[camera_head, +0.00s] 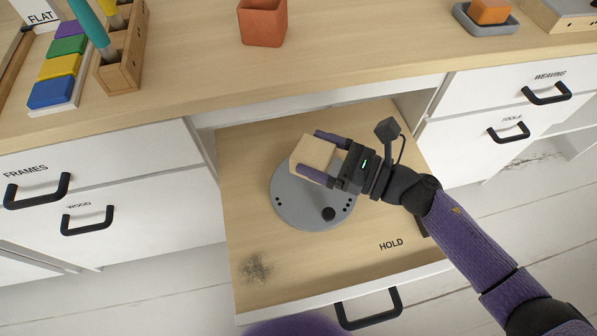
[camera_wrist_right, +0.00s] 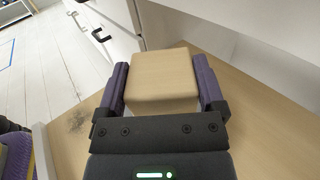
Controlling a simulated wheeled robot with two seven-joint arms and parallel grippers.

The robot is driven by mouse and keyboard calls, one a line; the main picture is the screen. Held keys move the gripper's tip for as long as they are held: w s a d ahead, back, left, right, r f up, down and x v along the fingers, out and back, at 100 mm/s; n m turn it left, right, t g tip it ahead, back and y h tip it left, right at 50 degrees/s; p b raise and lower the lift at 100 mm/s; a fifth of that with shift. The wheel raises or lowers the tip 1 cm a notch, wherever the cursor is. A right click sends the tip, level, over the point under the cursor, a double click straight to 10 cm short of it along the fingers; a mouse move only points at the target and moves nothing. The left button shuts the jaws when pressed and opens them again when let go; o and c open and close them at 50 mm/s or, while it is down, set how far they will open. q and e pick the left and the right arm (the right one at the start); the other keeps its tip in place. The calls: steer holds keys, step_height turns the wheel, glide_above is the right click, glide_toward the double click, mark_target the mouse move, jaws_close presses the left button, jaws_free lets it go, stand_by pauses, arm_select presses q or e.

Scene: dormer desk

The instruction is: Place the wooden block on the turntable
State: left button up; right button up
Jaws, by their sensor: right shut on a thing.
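The wooden block (camera_head: 311,154) is a pale, square-edged block with rounded corners. My right gripper (camera_head: 320,153) is shut on it, with one purple finger along each side. In the head view the block overlaps the far part of the grey round turntable (camera_head: 290,210); I cannot tell whether it touches the disc. The turntable lies in the open drawer and has a black knob and small dark dots near its front. The right wrist view shows the block (camera_wrist_right: 163,82) between the fingers; the turntable is hidden there. My left gripper is not in view.
The open drawer (camera_head: 300,283) is marked HOLD and has a dark smudge at its front left. On the desk (camera_head: 185,65) are a terracotta pot (camera_head: 262,22), coloured blocks (camera_head: 55,75), a wooden tool holder (camera_head: 125,50) and a grey tray (camera_head: 487,25). Closed drawers flank the open one.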

step_height(320, 180, down, 7)
steer(key=b, duration=0.3)
steer(key=shift+d, duration=0.15)
steer(key=shift+r, duration=0.3)
steer(key=shift+f, duration=0.2)
steer(key=o, duration=1)
steer(key=shift+r, duration=0.15)
steer(key=shift+s+d+r, duration=0.1)
steer(key=shift+s+d, duration=0.05)
steer(key=shift+d, duration=0.15)
steer(key=p+v, duration=0.2)
steer(key=v, duration=0.8)
steer(key=shift+s+d, duration=0.1)
steer(key=shift+d, duration=0.05)
steer(key=shift+s+d, duration=0.15)
steer(key=shift+d, duration=0.2)
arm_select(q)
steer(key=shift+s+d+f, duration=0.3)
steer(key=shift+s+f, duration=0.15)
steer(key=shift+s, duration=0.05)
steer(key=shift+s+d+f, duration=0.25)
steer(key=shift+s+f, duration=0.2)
arm_select(e)
steer(key=shift+d, duration=0.15)
